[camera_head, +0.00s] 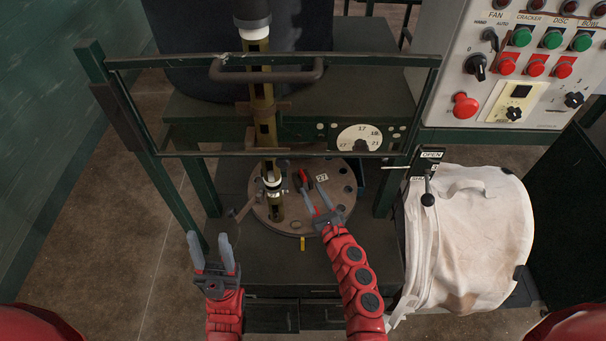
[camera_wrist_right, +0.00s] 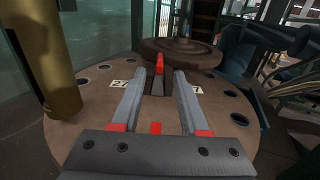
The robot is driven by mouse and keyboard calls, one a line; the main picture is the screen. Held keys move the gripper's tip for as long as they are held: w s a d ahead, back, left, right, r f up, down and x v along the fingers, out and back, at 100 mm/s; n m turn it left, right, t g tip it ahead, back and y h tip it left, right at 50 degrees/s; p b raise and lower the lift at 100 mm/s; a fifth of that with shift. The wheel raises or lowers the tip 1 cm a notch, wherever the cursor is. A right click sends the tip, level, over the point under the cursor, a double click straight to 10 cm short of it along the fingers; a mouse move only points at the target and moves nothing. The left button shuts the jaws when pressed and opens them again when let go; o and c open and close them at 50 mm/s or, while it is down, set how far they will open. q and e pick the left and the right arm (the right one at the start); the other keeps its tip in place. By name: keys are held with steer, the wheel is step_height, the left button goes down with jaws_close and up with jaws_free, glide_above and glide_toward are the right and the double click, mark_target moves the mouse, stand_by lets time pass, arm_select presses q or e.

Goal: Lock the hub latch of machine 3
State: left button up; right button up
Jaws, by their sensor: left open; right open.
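The hub is a round brown disc (camera_head: 275,217) with holes around its rim, low on the machine. A red-tipped latch (camera_head: 304,179) stands on it beside a label reading 27. In the right wrist view the latch (camera_wrist_right: 159,68) stands straight ahead, seen between the fingers. My right gripper (camera_head: 318,197) is open just above the disc, its fingertips close to the latch; I cannot tell whether they touch it. In its own wrist view the right gripper (camera_wrist_right: 165,78) looks empty. My left gripper (camera_head: 209,243) is open and empty, left of the disc.
A brass-coloured vertical post (camera_head: 264,100) rises from the disc. A green frame with a handle (camera_head: 266,73) crosses above. A control panel (camera_head: 520,65) is at upper right.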

mark_target(305, 180)
steer(key=b+x, duration=0.1)
steer(key=x, duration=0.5)
steer(key=shift+w+a+r, duration=0.1)
steer(key=shift+w+a, duration=0.15)
steer(key=shift+w, duration=0.25)
jaws_close()
